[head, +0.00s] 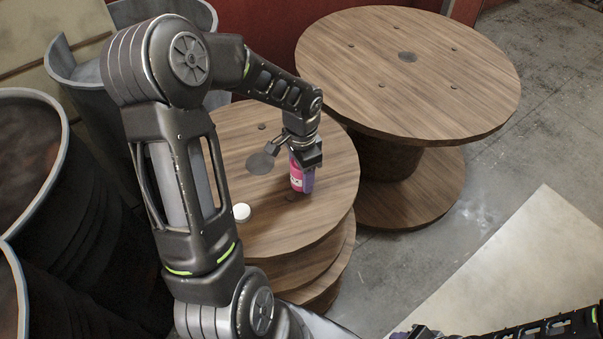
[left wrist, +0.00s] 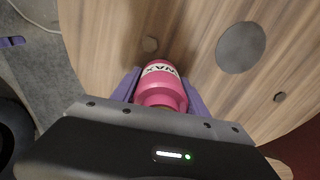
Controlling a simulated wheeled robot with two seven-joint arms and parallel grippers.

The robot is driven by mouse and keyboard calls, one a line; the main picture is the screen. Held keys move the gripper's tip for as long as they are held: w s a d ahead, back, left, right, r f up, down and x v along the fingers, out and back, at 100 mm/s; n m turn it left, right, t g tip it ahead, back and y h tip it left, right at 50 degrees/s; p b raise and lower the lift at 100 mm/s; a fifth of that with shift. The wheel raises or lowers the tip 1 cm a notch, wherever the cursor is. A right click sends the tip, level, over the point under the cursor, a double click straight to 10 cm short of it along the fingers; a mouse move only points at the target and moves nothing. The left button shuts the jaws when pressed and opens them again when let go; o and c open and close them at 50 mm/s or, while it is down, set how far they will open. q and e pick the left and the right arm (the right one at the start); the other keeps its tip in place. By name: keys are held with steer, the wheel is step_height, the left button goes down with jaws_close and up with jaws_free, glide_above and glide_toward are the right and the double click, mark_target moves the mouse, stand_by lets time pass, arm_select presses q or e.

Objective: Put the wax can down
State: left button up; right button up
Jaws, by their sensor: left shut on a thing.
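The wax can (head: 297,176) is a pink can with a white label band. It stands roughly upright at the right part of the nearer wooden spool table (head: 330,195); whether its base touches the top I cannot tell. My left gripper (head: 303,165) is shut on it from above. In the left wrist view the wax can (left wrist: 160,86) sits between the two purple fingers of my left gripper (left wrist: 161,92), with "WAX" readable on its label. My right arm shows at the bottom right of the head view; its fingertips are not clearly seen.
A small white round object (head: 241,212) lies on the same spool top, left of the can. A larger wooden spool (head: 440,95) stands behind to the right. Dark metal barrels (head: 62,150) stand at the left. The spool top around the can is mostly clear.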

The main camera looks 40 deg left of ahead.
arm_select(q)
steer(key=shift+f, duration=0.2)
steer(key=o, duration=1.5)
steer(key=shift+r, duration=0.1)
steer(key=shift+c, duration=0.2)
steer(key=shift+r, duration=0.1)
steer(key=shift+r, duration=0.2)
step_height(320, 180, up, 12)
steer(key=shift+f+p, duration=0.15)
steer(key=shift+p, duration=0.5)
